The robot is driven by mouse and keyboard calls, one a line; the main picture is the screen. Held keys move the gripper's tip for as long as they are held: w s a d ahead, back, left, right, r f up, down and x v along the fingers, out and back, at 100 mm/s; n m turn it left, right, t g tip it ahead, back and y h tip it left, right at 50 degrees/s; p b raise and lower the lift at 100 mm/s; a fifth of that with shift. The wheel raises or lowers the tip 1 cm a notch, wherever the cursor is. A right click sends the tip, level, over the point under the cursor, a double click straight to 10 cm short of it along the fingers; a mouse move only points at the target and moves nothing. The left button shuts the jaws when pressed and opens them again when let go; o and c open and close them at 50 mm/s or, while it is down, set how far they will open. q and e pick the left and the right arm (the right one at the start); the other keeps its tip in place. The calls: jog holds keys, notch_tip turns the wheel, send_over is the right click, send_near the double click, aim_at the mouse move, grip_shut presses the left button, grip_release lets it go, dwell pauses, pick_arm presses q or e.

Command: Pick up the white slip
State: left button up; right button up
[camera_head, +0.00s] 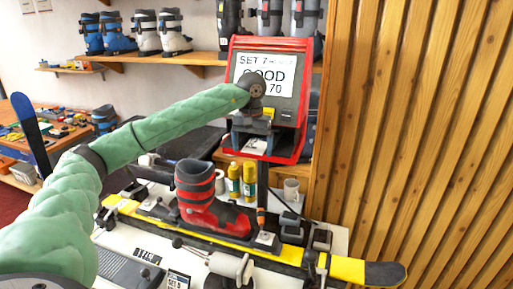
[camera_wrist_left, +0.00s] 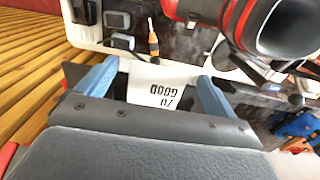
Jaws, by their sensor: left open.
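The white slip (camera_wrist_left: 153,88) shows in the left wrist view with "GOOD" and "70" printed on it, upside down there. In the head view a small white part of it (camera_head: 256,146) shows low on the red tester (camera_head: 305,122), below my left gripper. My left gripper (camera_head: 252,140) is open in front of the tester. In the left wrist view its two blue fingers (camera_wrist_left: 154,86) stand apart on either side of the slip. Whether either finger touches it, I cannot tell. The slip's far end is unclear. My right gripper is in neither view.
A red and black ski boot (camera_head: 200,197) stands on a yellow ski (camera_head: 345,268) across the bench. Two yellow bottles (camera_head: 241,180), a mug (camera_head: 291,189) and an orange-handled screwdriver (camera_head: 261,218) are near the tester. A slatted wood wall (camera_head: 420,130) closes the right side.

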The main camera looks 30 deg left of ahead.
pick_arm(q)
jog(key=c, duration=1)
jog(key=shift+r, duration=0.1)
jog(key=shift+c, duration=0.2)
